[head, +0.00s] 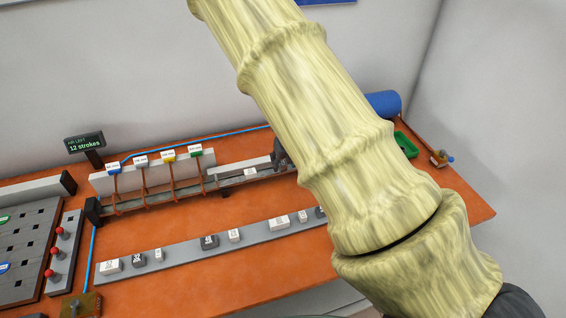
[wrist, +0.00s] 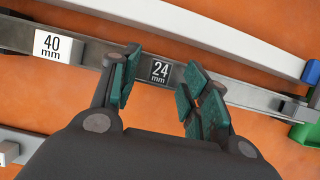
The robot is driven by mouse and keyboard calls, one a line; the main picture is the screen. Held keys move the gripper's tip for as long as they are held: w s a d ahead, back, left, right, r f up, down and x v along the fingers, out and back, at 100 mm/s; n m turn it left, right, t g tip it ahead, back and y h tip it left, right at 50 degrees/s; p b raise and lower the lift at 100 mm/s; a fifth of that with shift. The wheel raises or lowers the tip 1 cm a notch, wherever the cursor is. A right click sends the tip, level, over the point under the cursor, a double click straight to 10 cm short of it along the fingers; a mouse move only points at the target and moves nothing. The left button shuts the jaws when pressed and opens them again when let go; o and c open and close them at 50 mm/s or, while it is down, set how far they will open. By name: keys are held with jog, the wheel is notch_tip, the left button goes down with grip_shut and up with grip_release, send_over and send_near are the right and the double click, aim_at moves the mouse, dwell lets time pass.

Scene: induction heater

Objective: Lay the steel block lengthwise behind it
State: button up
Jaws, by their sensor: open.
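In the wrist view my gripper (wrist: 160,85) is open, its two green-padded fingers on either side of a block with a dark 24 mm label (wrist: 160,72). This block lies in the long grey channel (wrist: 250,96). A block with a white 40 mm label (wrist: 52,46) lies in the same channel, to the left of the 24 mm block. In the head view the white-labelled block (head: 250,172) shows in the channel, right of the coils. My arm covers the right part of the channel there.
Several labelled blocks stand on a grey strip (head: 185,250) along the front. Coils with coloured tags (head: 168,154) stand around the channel's left part. A pale bar (wrist: 215,35) runs behind the channel. A green tray (head: 405,146) lies at the right. Orange table between channel and strip is clear.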

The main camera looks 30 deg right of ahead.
jog(key=v, duration=1)
jog(key=shift+s+r, duration=0.15)
jog(key=shift+r, duration=0.15)
